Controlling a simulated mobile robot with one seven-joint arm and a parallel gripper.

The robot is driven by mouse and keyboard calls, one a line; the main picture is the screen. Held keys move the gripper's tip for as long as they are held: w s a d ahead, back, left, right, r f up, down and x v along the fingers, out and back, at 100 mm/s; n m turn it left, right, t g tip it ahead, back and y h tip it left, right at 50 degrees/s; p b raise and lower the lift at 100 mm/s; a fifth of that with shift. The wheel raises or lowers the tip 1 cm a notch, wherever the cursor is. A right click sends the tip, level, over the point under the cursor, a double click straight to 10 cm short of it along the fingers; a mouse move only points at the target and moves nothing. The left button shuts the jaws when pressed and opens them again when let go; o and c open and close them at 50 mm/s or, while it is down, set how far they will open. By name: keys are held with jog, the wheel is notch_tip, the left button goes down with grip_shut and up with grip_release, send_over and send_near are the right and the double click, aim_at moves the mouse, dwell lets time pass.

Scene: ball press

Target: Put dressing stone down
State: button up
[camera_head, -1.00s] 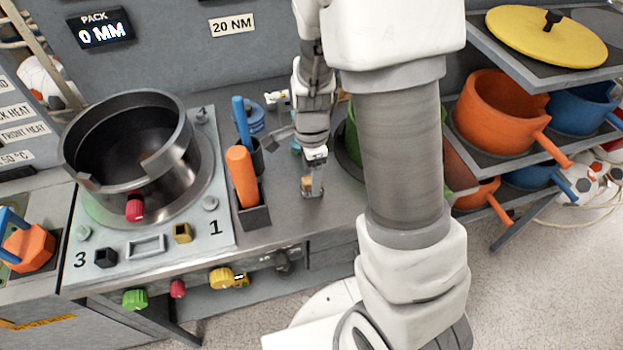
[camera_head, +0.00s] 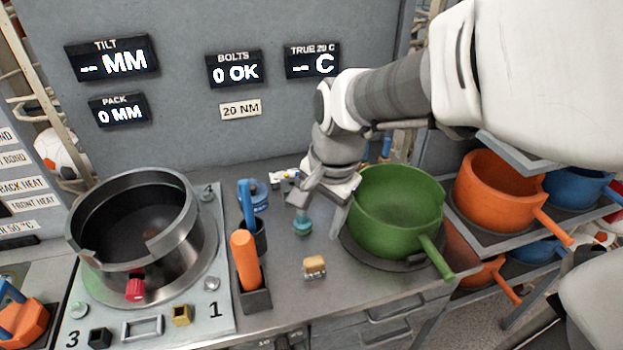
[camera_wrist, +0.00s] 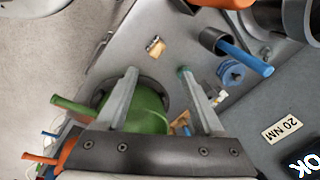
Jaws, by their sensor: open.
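A small tan block with a greyish lower part, which I take to be the dressing stone (camera_head: 315,267), lies on the grey bench top (camera_head: 290,292). It stands between the orange-handled tool and the green pot, apart from both. The wrist view shows it too (camera_wrist: 155,46), beyond my fingertips. My gripper (camera_head: 322,200) is above the bench, behind the stone and beside the green pot. Its two fingers are spread (camera_wrist: 158,72), and nothing is held between them.
The green pot (camera_head: 395,212) stands close to the right of my gripper. An orange-handled tool (camera_head: 243,262) stands in a dark holder on the left. The large metal ring vessel (camera_head: 135,225) is further left. Orange (camera_head: 492,190) and blue pots fill the right shelves.

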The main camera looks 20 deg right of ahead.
jog(key=s+r+n+t, duration=0.3)
jog(key=s+r+n, duration=0.4)
jog(key=s+n, duration=0.2)
jog(key=shift+s+d+n+t+h, duration=0.15)
jog(key=shift+d+n+t+h, duration=0.2)
jog(key=shift+n, duration=0.55)
jog(key=shift+a, duration=0.1)
jog(key=shift+o, duration=0.5)
jog(key=m+g+b, duration=0.3)
jog(key=m+g, duration=0.3)
jog(key=m, duration=1.2)
send_over(314, 261)
notch_tip(314, 261, down, 10)
jog(key=f, duration=0.4)
jog(key=f+b, duration=0.1)
jog(key=f, duration=0.7)
jog(key=shift+s+f, duration=0.1)
jog(key=shift+s, duration=0.25)
jog(key=shift+w+f+b, duration=0.2)
jog(key=shift+f+b, duration=0.05)
jog(key=shift+f, duration=1.05)
jog(key=shift+w+f+b, duration=0.2)
jog(key=shift+f+b, duration=0.05)
jog(key=shift+f, duration=1)
